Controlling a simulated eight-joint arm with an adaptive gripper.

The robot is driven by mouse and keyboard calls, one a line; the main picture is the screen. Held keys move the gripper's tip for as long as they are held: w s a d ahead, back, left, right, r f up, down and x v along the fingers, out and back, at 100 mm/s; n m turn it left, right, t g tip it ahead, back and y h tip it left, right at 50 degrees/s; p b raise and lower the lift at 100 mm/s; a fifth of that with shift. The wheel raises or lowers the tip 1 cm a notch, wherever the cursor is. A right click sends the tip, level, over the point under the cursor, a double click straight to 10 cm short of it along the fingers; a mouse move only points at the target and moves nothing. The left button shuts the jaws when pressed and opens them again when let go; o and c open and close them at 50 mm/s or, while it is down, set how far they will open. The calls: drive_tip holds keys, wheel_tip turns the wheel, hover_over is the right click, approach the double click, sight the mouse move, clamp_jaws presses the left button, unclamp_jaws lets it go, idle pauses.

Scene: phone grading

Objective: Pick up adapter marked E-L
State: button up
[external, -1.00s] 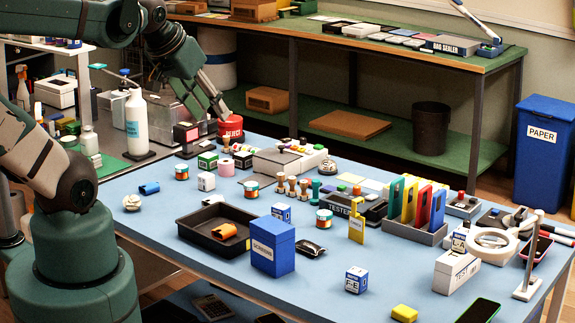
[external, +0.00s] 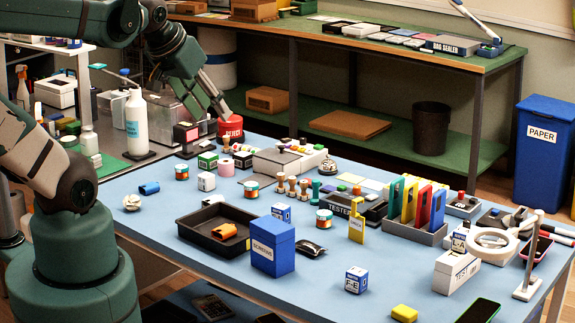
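I cannot make out a marking E-L on any object at this size. Small lettered cubes stand on the blue table: a white and blue cube (external: 356,280) near the front, another white and blue cube (external: 281,212) behind the blue box, a white cube (external: 206,182) and a green and white cube (external: 207,160) further back. My gripper (external: 226,112) points down at the back left, at or just above the red reject container (external: 231,131). Whether its fingers are open or shut is too small to tell, and I see nothing held.
A black tray (external: 190,232) holds an orange item. A blue box (external: 272,262), a yellow stand (external: 357,226), a rack of coloured folders (external: 412,232), a tester (external: 340,209) and a ring magnifier (external: 494,258) crowd the table.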

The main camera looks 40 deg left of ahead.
drive_tip(key=shift+w+n, duration=0.9)
drive_tip(key=shift+w, duration=0.5)
drive_tip(key=n+g+h+b, duration=0.4)
drive_tip(key=n+g+b, duration=0.25)
drive_tip(key=n, duration=0.95)
hover_over(280, 206)
drive_tip(key=a, duration=0.3)
wheel_tip(280, 206, down, 28)
drive_tip(key=shift+s+f+n+h, duration=0.2)
drive_tip(key=shift+f+n+h, duration=0.1)
drive_tip(key=shift+f, duration=0.55)
drive_tip(key=shift+x, duration=1.25)
drive_tip(key=shift+b+x, duration=0.55)
drive_tip(key=shift+x, duration=2.1)
drive_tip(key=shift+d+r, duration=0.1)
drive_tip(key=shift+d, duration=0.05)
drive_tip(key=shift+c, duration=0.7)
